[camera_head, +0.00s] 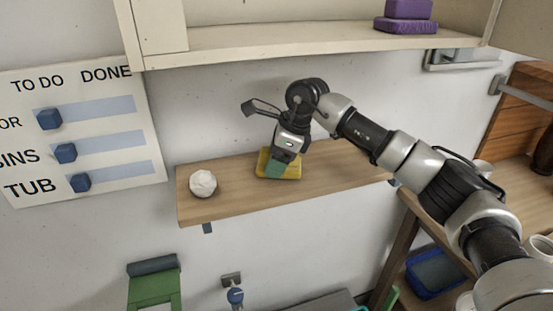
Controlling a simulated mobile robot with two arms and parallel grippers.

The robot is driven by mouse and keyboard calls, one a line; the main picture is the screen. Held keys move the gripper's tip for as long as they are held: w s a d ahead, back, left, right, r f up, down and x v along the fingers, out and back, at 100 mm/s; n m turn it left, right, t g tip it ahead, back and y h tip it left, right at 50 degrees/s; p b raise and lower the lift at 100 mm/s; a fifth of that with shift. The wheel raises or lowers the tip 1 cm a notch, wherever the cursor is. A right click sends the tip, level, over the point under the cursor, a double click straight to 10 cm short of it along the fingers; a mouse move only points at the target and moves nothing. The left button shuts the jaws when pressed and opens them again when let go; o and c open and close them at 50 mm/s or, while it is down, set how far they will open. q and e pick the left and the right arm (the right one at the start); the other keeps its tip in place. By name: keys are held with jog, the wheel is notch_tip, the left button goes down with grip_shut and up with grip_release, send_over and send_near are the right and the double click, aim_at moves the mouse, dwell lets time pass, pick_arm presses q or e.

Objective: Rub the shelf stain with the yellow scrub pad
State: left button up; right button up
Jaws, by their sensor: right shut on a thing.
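The yellow scrub pad (264,162) is at the middle of the wooden shelf (335,165), low against its top. My right gripper (283,160) points down and is shut on the pad. A teal-green patch shows in front of the yellow; I cannot tell whether it belongs to the pad or the gripper. The pad looks to be at the shelf surface, but the view does not settle whether it touches. No stain is visible on the bare shelf; the pad, gripper and arm hide part of it. My left gripper is not in view.
A white faceted lump (203,184) sits on the shelf's left end. A cream cupboard (300,40) holding purple blocks (406,22) hangs above. A board with blue sliders (82,130) is on the left wall. The shelf between lump and pad is clear.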

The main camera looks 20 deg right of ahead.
jog(key=shift+r+p, duration=1.3)
jog(key=shift+r, duration=1.45)
jog(key=shift+r, duration=0.15)
